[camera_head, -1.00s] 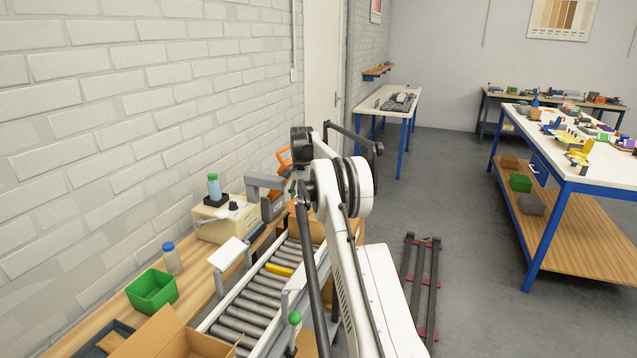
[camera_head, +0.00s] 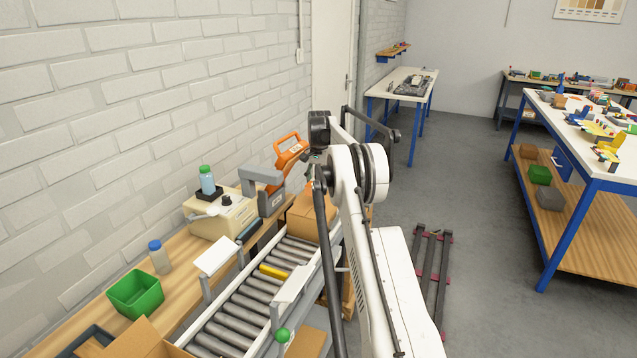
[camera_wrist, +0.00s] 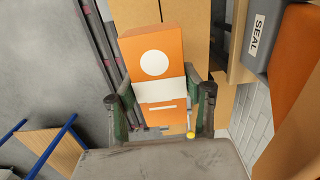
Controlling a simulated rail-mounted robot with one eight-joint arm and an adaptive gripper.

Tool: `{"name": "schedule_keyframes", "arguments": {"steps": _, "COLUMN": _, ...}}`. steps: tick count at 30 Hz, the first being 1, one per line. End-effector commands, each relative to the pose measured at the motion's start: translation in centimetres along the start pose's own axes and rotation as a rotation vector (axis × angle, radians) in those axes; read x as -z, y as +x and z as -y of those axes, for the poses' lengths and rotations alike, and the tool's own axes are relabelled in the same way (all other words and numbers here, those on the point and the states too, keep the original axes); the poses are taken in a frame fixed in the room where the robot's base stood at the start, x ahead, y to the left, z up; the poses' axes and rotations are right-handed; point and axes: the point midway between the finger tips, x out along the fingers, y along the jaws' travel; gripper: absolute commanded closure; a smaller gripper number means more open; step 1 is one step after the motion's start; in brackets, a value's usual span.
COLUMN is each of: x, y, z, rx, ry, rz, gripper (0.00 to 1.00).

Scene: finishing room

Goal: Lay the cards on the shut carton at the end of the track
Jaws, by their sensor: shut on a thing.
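My gripper (camera_wrist: 160,108) is shut on the cards (camera_wrist: 157,92) in the wrist view. They are an orange pack with a white circle and a white band, held between the two dark green fingers. A brown carton (camera_head: 308,216) stands at the far end of the roller track (camera_head: 243,312), partly behind my arm in the head view. Brown cardboard (camera_wrist: 187,22) shows beyond the cards in the wrist view; I cannot tell the gap between them.
The side bench holds a green bin (camera_head: 136,294) and bottles. An open carton (camera_head: 140,342) is at the near end.

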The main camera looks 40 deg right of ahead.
Motion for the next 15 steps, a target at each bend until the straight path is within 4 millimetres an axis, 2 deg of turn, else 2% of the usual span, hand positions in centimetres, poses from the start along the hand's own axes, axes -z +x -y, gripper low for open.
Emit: {"name": "schedule_keyframes", "arguments": {"steps": 15, "x": 0.2, "y": 3.2, "z": 0.0, "rx": 0.0, "ry": 0.0, "rz": 0.0, "gripper": 0.95}}
